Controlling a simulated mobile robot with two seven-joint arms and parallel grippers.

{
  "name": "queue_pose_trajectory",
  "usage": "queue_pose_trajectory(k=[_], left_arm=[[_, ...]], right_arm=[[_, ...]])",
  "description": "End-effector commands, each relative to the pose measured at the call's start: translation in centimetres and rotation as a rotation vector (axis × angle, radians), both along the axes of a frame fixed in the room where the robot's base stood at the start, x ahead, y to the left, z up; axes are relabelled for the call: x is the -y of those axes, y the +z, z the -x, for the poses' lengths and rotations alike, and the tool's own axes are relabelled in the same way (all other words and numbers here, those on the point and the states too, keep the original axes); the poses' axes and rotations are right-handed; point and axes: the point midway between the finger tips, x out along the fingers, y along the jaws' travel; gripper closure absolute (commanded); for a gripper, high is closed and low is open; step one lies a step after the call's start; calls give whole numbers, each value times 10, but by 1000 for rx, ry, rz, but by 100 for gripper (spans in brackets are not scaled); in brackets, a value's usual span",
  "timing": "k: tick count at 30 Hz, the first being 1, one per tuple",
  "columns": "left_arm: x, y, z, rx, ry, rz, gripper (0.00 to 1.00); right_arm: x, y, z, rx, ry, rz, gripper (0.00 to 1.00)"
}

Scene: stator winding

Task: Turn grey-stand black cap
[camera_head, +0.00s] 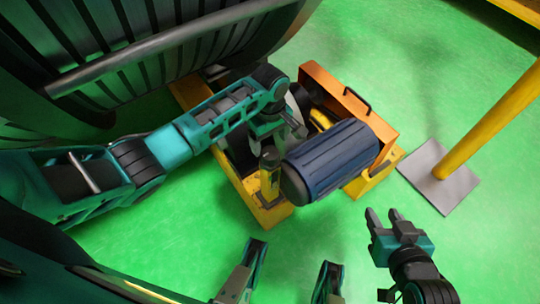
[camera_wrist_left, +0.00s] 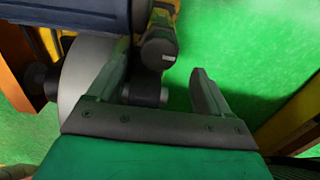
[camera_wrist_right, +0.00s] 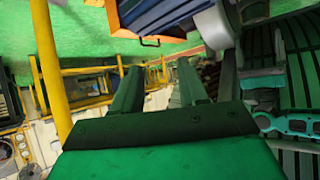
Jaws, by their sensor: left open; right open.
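A dark round cap with a pale line across it (camera_wrist_left: 158,50) sits on the end of a yellow post in the left wrist view. In the head view the dark-topped yellow post (camera_head: 270,178) stands at the machine's front. My left gripper (camera_head: 278,128) is open just behind it, partly hidden by its own arm. In the left wrist view the cap shows between my open left fingers (camera_wrist_left: 162,60); I cannot tell whether they touch it. A black cylinder (camera_wrist_left: 146,92) and a pale disc (camera_wrist_left: 85,78) lie beside it. My right gripper (camera_head: 382,218) is open and empty, away from the machine.
A blue ribbed motor (camera_head: 335,160) and an orange panel with a black handle (camera_head: 357,100) stand right of the post. A yellow pole (camera_head: 490,125) on a grey plate (camera_head: 445,185) is further right. A large dark ribbed drum is at upper left.

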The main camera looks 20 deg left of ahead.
Motion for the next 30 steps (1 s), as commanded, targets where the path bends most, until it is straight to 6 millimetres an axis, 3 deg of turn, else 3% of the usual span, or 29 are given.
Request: queue_pose_trajectory(k=[1, 3, 10, 22, 30], left_arm=[[0, -16, 0, 1, 0, -1, 20], [0, -30, 0, 1, -1, -1, 20], [0, -58, 0, 1, -2, 1, 20], [0, -63, 0, 2, -2, 2, 20], [0, -63, 0, 2, -2, 2, 45]], right_arm=[[-1, -10, 0, -5, 1, -2, 57], [-3, -13, 1, -11, 3, -5, 57], [-11, -12, -2, -6, 4, -29, 57], [-14, -10, -4, -6, 11, -32, 57], [-14, -9, -5, 0, 12, -30, 57]])
